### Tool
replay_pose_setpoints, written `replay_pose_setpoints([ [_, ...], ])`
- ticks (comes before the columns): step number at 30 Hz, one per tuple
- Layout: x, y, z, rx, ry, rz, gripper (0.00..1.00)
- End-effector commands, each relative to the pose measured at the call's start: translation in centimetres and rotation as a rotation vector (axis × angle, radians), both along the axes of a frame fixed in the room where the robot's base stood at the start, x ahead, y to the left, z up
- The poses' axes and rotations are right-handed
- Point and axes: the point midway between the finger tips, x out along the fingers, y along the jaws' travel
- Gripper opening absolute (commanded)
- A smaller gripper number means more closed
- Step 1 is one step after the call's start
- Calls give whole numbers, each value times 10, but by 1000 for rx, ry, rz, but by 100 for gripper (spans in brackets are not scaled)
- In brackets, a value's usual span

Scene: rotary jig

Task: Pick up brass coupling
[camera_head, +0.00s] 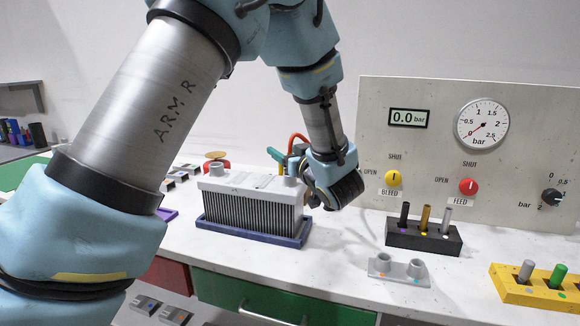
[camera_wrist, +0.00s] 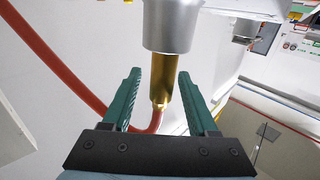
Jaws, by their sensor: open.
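The brass coupling (camera_wrist: 164,76) stands between my gripper's two green fingers in the wrist view. One end meets a grey cylindrical port (camera_wrist: 172,25); the other end joins a red hose (camera_wrist: 60,68). My gripper (camera_wrist: 160,80) is open, with a gap showing on both sides of the coupling. In the head view, my gripper (camera_head: 282,160) is at the right end of the finned grey block (camera_head: 250,212), beside its top port. The coupling is mostly hidden there by my gripper; the red hose (camera_head: 296,138) arches above.
The block sits in a blue tray (camera_head: 250,235) on the white bench. To the right are a black holder (camera_head: 420,240) with several pins, a small grey two-socket fixture (camera_head: 398,270) and a yellow holder (camera_head: 535,292). A gauge panel (camera_head: 480,160) stands behind.

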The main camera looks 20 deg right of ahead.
Motion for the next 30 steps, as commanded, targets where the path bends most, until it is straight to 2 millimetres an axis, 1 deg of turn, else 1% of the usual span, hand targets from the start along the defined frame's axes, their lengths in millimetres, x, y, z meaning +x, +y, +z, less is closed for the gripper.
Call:
replay_pose_setpoints([
  [1, 0, 0, 0, 0, 0, 0, 59],
  [2, 0, 0, 0, 0, 0, 0, 57],
  [17, 0, 0, 0, 0, 0, 0, 1],
  [30, 0, 0, 0, -1, -1, 0, 0],
])
